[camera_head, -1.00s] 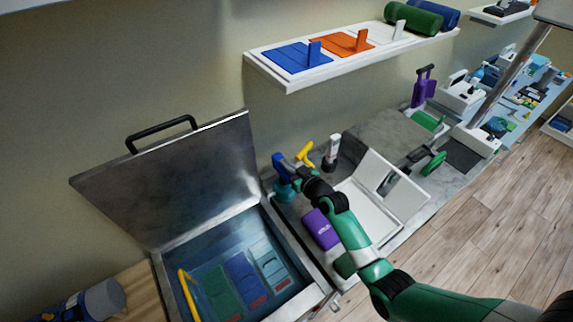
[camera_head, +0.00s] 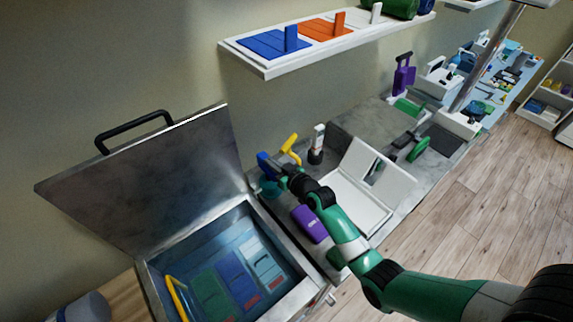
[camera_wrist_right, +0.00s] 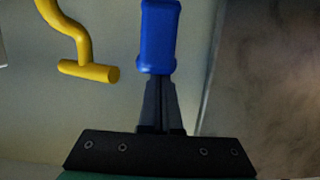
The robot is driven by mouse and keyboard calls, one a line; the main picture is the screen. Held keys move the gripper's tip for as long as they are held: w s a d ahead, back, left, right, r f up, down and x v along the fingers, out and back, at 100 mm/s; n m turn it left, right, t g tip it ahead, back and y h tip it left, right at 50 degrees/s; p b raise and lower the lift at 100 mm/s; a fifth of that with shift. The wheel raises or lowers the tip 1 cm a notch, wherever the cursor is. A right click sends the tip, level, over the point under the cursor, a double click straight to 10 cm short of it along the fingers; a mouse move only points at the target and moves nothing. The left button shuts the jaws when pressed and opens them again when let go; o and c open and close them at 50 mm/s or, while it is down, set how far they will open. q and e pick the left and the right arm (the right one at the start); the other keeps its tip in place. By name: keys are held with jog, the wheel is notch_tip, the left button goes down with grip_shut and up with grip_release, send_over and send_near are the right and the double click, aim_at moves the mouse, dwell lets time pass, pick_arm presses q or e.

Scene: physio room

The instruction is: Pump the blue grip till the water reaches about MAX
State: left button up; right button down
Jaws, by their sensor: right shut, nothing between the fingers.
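The blue grip (camera_head: 264,163) stands above a teal base (camera_head: 270,187) beside the back right corner of the open metal tank (camera_head: 318,288). My right gripper (camera_head: 278,168) is right at the grip in the head view. In the right wrist view the blue grip (camera_wrist_right: 158,38) is upright, straight ahead of my fingers (camera_wrist_right: 158,85). The fingers are shut with nothing between them, and their tips meet the grip's lower end in the picture; I cannot tell if they touch. Water (camera_head: 203,258) lies in the tank over several coloured packs. No MAX mark is readable. My left gripper is out of view.
The raised metal lid (camera_head: 145,185) is on the left. A purple pack (camera_head: 310,223) and a white box (camera_head: 360,200) lie near my right arm.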

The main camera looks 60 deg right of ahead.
pick_arm(q)
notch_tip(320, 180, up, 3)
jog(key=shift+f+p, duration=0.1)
jog(key=shift+p, duration=0.6)
pick_arm(e)
jog(key=r+v, duration=0.1)
jog(key=v, duration=0.9)
jog(key=shift+r, duration=0.15)
dwell(0.5)
